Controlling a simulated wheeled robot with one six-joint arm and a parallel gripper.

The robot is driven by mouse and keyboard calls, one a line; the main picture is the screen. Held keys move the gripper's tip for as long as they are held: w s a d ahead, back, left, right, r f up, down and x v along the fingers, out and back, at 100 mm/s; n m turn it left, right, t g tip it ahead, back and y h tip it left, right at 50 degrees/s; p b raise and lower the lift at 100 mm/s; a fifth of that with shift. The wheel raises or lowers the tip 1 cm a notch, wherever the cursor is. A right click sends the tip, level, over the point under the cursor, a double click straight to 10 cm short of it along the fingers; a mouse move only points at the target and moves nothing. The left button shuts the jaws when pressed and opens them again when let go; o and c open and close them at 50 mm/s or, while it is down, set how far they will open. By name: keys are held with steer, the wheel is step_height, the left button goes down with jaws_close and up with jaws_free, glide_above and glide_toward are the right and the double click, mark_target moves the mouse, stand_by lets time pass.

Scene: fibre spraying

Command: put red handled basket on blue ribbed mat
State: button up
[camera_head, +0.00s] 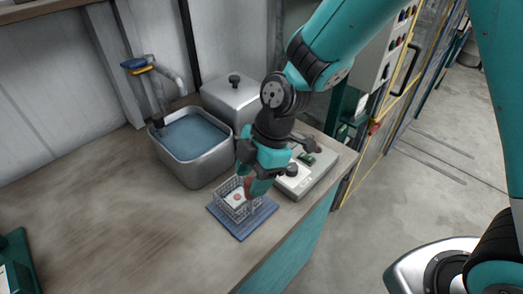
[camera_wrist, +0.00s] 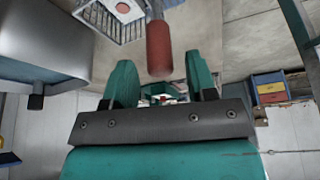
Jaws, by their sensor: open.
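The wire basket (camera_head: 233,208) sits on the blue ribbed mat (camera_head: 244,232) and holds a white item with a red spot. Its red handle (camera_head: 248,188) rises at the side facing my gripper, partly hidden by it. In the wrist view the red handle (camera_wrist: 160,50) points toward my gripper from the basket (camera_wrist: 100,18), which is cut off at the top. My gripper (camera_wrist: 162,78) is open, its teal fingers on either side of the handle's line, with a gap to both. In the head view my gripper (camera_head: 262,186) is low beside the basket.
A metal basin of water (camera_head: 192,165) with a blue-handled tap (camera_head: 138,65) stands left behind the basket. A lidded metal box (camera_head: 232,95) is behind. A grey device (camera_head: 312,172) stands close to the right. The bench front left (camera_head: 110,220) is mostly clear.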

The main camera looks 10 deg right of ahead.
steer(key=v, duration=0.8)
steer(key=s+d+r+m, duration=0.3)
steer(key=s+m, duration=0.3)
steer(key=m, duration=0.1)
steer(key=s+d+r+m+t, duration=0.1)
steer(key=s+d+r+m, duration=0.2)
steer(key=s+m, duration=0.4)
steer(key=shift+s+r+m+b, duration=0.35)
steer(key=shift+r+m+b, duration=0.05)
steer(key=shift+r, duration=0.4)
